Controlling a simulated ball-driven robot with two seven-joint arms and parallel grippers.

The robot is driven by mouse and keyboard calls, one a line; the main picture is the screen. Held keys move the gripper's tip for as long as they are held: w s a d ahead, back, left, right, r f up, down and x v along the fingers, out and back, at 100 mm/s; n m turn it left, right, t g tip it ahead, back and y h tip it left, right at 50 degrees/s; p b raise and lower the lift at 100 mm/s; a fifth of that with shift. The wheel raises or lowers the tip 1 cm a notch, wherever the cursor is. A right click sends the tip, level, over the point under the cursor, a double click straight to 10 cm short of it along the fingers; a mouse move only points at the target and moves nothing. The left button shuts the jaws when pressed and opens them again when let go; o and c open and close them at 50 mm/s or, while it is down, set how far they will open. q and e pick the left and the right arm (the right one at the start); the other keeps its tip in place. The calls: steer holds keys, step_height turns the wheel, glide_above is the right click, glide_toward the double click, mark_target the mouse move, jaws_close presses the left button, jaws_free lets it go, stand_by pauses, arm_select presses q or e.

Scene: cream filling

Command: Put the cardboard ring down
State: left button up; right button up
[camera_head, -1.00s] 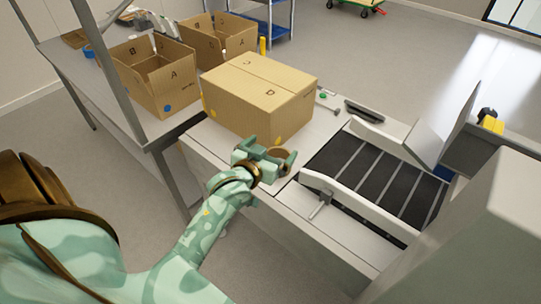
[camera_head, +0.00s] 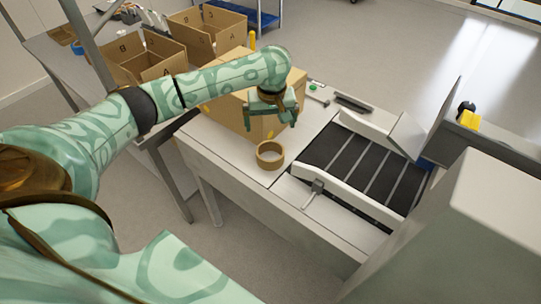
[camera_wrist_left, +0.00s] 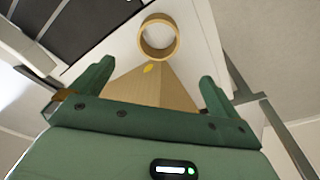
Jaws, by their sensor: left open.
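The cardboard ring (camera_head: 270,163) rests on the pale table top (camera_head: 215,152), just in front of the closed cardboard box. It also shows in the left wrist view (camera_wrist_left: 158,54), beyond the fingertips. My left gripper (camera_head: 272,122) is open and empty. It hangs above and behind the ring, in front of the box, apart from the ring. In the left wrist view its two fingers (camera_wrist_left: 155,80) stand wide apart, with a box corner between them. My right gripper is not in view.
The closed cardboard box (camera_head: 232,112) stands behind my left arm. A conveyor (camera_head: 365,165) with side rails lies to the right of the ring. Open cardboard boxes (camera_head: 140,62) stand on the table at the back left. The table's front edge is close to the ring.

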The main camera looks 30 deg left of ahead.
arm_select(q)
steer(key=b, duration=0.6)
glide_above(270, 143)
steer(key=s+d, duration=0.3)
steer(key=s, duration=0.1)
step_height(270, 143, down, 10)
steer(key=shift+s+f, duration=0.1)
steer(key=shift+f, duration=0.1)
steer(key=f+b, duration=0.2)
steer(key=f, duration=0.1)
steer(key=w+f+b, duration=0.1)
steer(key=f+b, duration=0.1)
steer(key=shift+a+f, duration=0.2)
steer(key=shift+a, duration=0.15)
steer(key=shift+r, duration=0.25)
steer(key=shift+s, duration=0.1)
steer(key=c, duration=0.9)
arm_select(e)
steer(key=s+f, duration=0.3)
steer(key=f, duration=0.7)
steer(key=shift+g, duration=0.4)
arm_select(q)
steer(key=shift+c, duration=0.2)
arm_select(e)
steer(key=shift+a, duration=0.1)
